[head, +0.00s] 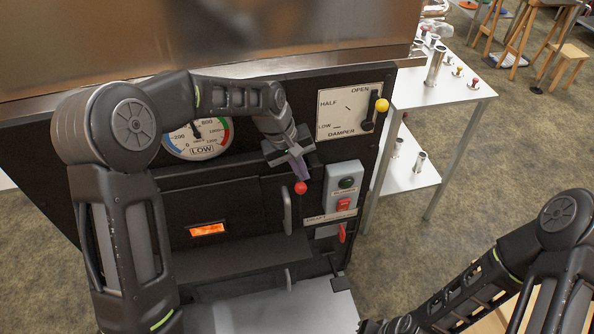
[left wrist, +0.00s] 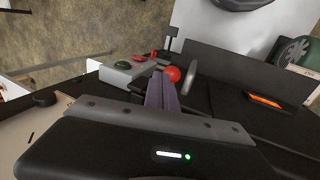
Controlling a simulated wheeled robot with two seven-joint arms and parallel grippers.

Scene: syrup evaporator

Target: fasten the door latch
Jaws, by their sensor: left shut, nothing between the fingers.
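The black firebox door (head: 230,200) has a small glowing orange window (head: 207,230) and looks closed. A grey curved handle (head: 287,212) stands at its right side. A red ball knob (head: 300,188), apparently the latch's, is just below my left gripper (head: 299,172). The gripper's purple fingers are shut and empty, at or very near the knob; I cannot tell whether they touch. In the left wrist view the red knob (left wrist: 172,73) shows just past the fingertips (left wrist: 160,90), with the handle (left wrist: 189,78) beside it. The latch bar is mostly hidden.
A switch box (head: 344,188) with green and red buttons is right of the knob, with a red lever (head: 342,232) below. A damper plate (head: 345,110) with a yellow knob (head: 382,105) is above. A dial gauge (head: 197,138) is upper left. A white table (head: 440,90) stands right.

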